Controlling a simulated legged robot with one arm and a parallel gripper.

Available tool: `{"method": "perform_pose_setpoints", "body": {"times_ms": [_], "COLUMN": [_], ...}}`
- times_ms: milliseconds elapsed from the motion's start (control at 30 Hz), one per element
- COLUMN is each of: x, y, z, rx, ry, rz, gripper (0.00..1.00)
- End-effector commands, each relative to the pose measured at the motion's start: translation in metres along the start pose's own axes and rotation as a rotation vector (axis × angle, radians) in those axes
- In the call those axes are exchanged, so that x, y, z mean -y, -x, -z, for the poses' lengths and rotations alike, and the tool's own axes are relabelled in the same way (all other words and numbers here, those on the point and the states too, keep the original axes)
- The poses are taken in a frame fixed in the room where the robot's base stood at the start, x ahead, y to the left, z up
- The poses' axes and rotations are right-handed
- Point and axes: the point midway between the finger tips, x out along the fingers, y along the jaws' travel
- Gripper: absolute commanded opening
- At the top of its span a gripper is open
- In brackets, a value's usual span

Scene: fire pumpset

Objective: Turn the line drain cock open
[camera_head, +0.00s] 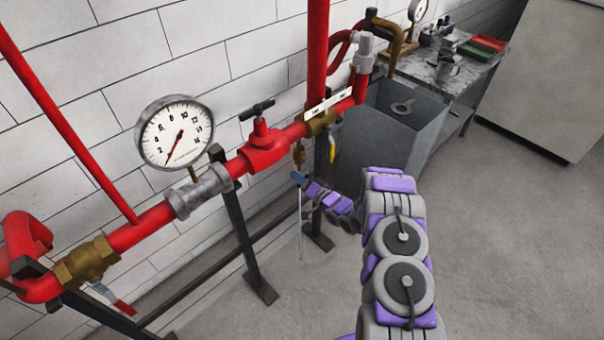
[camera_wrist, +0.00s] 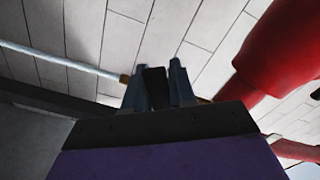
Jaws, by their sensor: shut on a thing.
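The line drain cock (camera_head: 299,153) is a small brass fitting hanging under the red pipe, with a thin pale drain tube (camera_head: 300,225) running down below it. My gripper (camera_head: 298,178) is at the cock's lower end, reached from the right. In the wrist view its two blue-grey fingers (camera_wrist: 159,67) are closed on a dark, flat piece, which looks like the cock's handle (camera_wrist: 155,88). A bit of brass (camera_wrist: 124,79) and the pale tube (camera_wrist: 60,60) show just left of the fingers. The cock's exact handle angle is hidden by my gripper.
The red pipe (camera_head: 154,222) with a gauge (camera_head: 175,133) and a black-handled valve (camera_head: 258,110) runs close above my gripper. A yellow lever (camera_head: 332,148) hangs just right of the cock. A grey bin (camera_head: 398,140) stands behind. Floor at right is clear.

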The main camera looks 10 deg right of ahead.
Motion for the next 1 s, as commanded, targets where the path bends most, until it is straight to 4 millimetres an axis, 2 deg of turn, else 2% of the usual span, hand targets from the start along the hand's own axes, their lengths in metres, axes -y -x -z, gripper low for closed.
{"method": "perform_pose_setpoints", "body": {"times_ms": [33,200,700,1000], "x": [-0.003,-0.016,-0.047,-0.059], "y": [0.000,0.001,0.001,0.001], "z": [-0.008,-0.007,0.008,0.018], "rx": [0.017,0.018,0.014,0.017], "ry": [0.037,0.195,0.665,0.878], "rz": [0.000,0.002,0.005,0.002], "gripper": [0.00,0.00,0.00,0.00]}}
